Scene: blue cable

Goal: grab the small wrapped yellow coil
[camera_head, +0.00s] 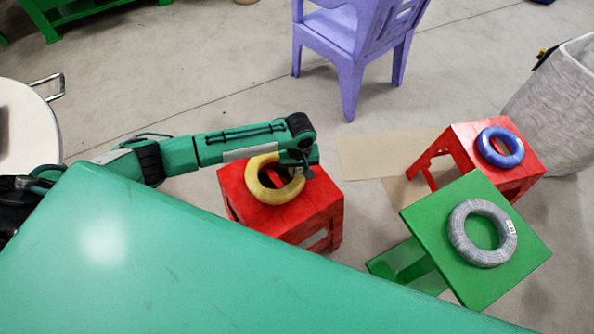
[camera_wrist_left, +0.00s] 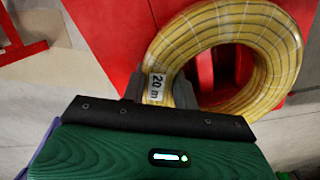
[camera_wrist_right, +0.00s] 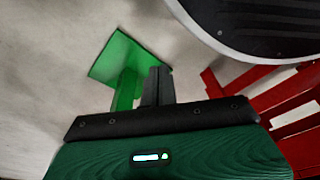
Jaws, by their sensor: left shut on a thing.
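The yellow coil (camera_head: 256,184), wrapped in clear film with dark bands, is at the top of a red stool (camera_head: 299,217) in the head view. In the left wrist view the coil (camera_wrist_left: 281,75) shows a white "20 m" label beside the fingers. My left gripper (camera_head: 296,172) is shut on the coil's ring, one finger on each side of it (camera_wrist_left: 158,88). Whether the coil still touches the stool is hard to tell. My right gripper (camera_wrist_right: 158,86) shows in the right wrist view with its fingers together and nothing between them.
A grey coil (camera_head: 464,245) lies on a green stool (camera_head: 420,214) at the right. A blue coil (camera_head: 486,148) lies on another red stool (camera_head: 462,140) behind it. A purple chair (camera_head: 345,45) stands at the back, and a grey bin (camera_head: 560,105) at the far right.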

